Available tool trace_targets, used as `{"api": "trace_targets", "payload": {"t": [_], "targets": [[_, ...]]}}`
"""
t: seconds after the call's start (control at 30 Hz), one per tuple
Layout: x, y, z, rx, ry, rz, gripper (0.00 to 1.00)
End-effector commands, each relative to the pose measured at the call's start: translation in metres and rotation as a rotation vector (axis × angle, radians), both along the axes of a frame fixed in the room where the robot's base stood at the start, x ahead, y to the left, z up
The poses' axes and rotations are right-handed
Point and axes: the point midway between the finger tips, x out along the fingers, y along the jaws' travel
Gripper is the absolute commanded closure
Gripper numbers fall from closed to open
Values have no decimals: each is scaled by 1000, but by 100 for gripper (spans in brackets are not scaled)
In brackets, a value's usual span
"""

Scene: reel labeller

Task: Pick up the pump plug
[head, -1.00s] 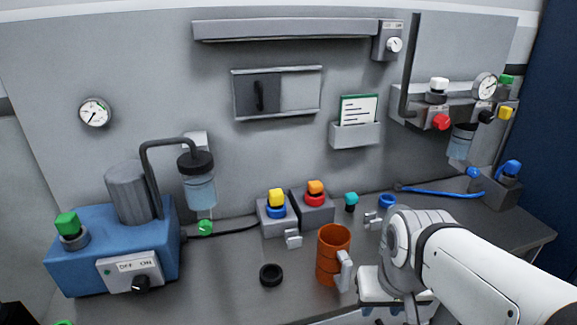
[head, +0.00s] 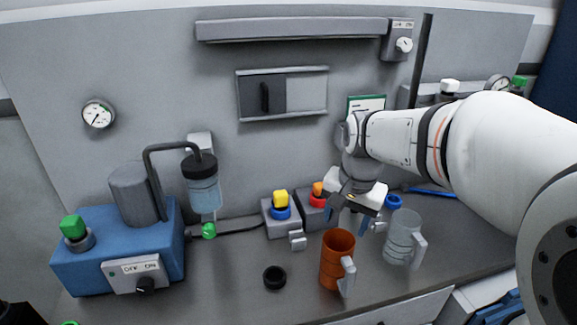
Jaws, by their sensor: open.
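A yellow-topped plug with a blue collar (head: 281,203) stands in a grey socket block (head: 279,226), where the black cable from the blue pump ends. An orange-topped plug with a red collar (head: 318,192) stands in the block to its right, partly covered by my gripper. No label shows which one is the pump plug. My gripper (head: 352,217) is open and points down, right of the orange-topped plug and behind the brown mug. Nothing shows between its fingers. The small teal-topped piece seen earlier there is hidden behind my gripper.
A brown mug (head: 337,262) and a clear grey mug (head: 401,240) stand close in front of my gripper. A black ring (head: 274,277) lies on the bench. The blue pump (head: 90,262) is at the left. Bench space left of the brown mug is mostly clear.

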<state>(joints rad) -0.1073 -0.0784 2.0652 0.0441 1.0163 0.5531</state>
Motion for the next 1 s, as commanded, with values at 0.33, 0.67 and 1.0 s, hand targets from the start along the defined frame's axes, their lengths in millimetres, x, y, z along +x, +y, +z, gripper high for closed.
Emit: {"api": "trace_targets", "payload": {"t": [0.33,0.67,1.0], "targets": [[146,80,4,83,143,-500,42],[205,130,-24,99,222,-784,42],[209,138,-57,100,230,-812,42]]}}
